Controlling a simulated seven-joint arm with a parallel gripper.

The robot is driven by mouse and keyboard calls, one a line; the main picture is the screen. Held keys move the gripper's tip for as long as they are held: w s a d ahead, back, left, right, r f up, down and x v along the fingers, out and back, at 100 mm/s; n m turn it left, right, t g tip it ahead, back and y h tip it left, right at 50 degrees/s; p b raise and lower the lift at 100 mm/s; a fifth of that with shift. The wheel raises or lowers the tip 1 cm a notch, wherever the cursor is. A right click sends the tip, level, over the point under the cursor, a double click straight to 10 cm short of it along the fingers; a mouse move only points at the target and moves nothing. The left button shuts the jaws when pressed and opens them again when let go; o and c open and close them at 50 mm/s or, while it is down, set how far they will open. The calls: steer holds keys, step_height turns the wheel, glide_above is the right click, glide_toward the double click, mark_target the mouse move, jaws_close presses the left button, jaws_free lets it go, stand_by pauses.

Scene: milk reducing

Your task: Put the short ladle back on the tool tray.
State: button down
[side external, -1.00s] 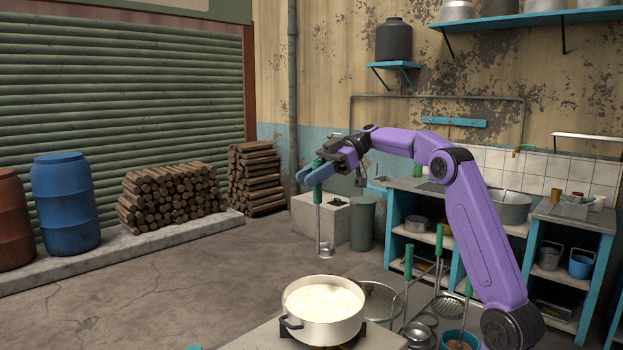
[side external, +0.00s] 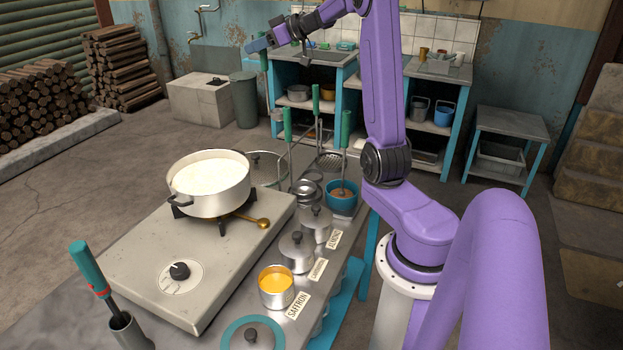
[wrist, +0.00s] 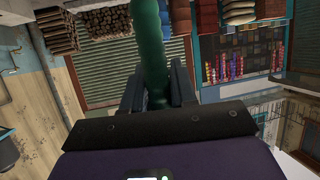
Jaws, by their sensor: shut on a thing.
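My gripper (side external: 262,46) is high behind the counter in the side view. It is shut on the short ladle's green handle (wrist: 152,50), which rises between the two dark fingers in the wrist view. In the side view the ladle seems to hang down from the gripper, its small metal bowl (side external: 277,116) low against the teal shelf unit; its shaft is hard to make out there. Other green-handled tools (side external: 316,98) stand upright at the far end of the counter. A flat metal surface (side external: 357,160) lies by them; I cannot tell whether it is the tool tray.
A pot of milk (side external: 210,190) sits on the stove (side external: 150,250). A blue bowl (side external: 342,197) of brown contents, lidded tins (side external: 297,252) and an open saffron tin (side external: 277,288) line the counter. A teal-handled tool (side external: 90,268) stands in a holder at front left.

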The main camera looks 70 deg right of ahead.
steer(key=s+d+f+m+h, duration=0.5)
steer(key=s+d, duration=0.3)
step_height(320, 180, down, 18)
steer(key=shift+a+r+h, duration=0.15)
steer(key=shift+r+h, duration=0.05)
steer(key=shift+h, duration=0.1)
steer(key=c, duration=0.9)
jaws_free()
steer(key=shift+f, duration=0.15)
